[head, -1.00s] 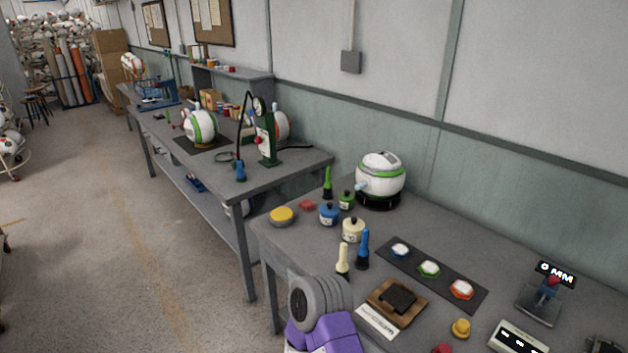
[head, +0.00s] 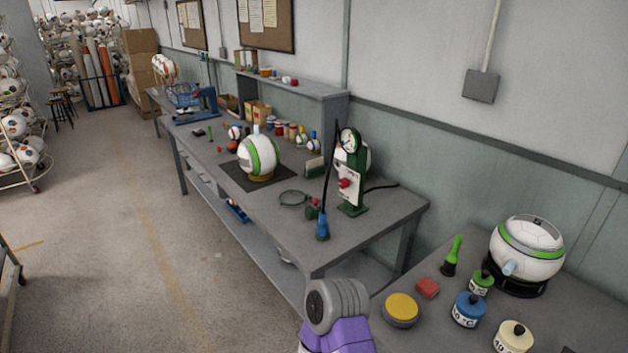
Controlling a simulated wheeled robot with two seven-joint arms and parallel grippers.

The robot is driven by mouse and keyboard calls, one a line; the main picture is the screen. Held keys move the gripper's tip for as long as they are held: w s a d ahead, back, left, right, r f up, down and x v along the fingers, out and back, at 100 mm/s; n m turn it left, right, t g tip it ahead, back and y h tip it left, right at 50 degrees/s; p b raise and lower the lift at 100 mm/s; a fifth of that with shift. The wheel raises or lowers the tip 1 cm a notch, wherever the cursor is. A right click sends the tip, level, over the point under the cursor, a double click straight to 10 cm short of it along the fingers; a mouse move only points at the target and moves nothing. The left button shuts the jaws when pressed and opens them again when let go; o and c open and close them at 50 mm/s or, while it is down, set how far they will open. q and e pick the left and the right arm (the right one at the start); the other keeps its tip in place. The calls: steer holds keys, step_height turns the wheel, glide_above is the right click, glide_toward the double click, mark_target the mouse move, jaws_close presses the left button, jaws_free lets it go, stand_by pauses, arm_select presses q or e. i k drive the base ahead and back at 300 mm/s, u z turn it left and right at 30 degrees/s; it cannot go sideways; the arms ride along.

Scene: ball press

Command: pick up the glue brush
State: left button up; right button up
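A green-handled brush (head: 452,256) with a dark lower end stands upright on the near table, beside the green pot (head: 481,283). A blue pot (head: 468,309) and a cream pot (head: 513,338) stand nearer, each with a dark knob on its lid. No other brush shows clearly; a dark tip is cut off at the bottom edge, right of the cream pot. I cannot tell which brush is the glue brush. A grey and purple link of my own arm rises at the bottom middle. Neither gripper's fingers are in view.
A yellow round tin (head: 401,310) and a red block (head: 427,288) sit near the table's left edge. A white and green ball (head: 527,249) rests on a black base. The far workbench (head: 385,219) holds a gauge stand (head: 350,180) and another ball (head: 258,156). Open floor lies left.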

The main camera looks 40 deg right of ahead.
mark_target(453, 257)
steer(key=i, duration=2.05)
steer(key=z, duration=3.4)
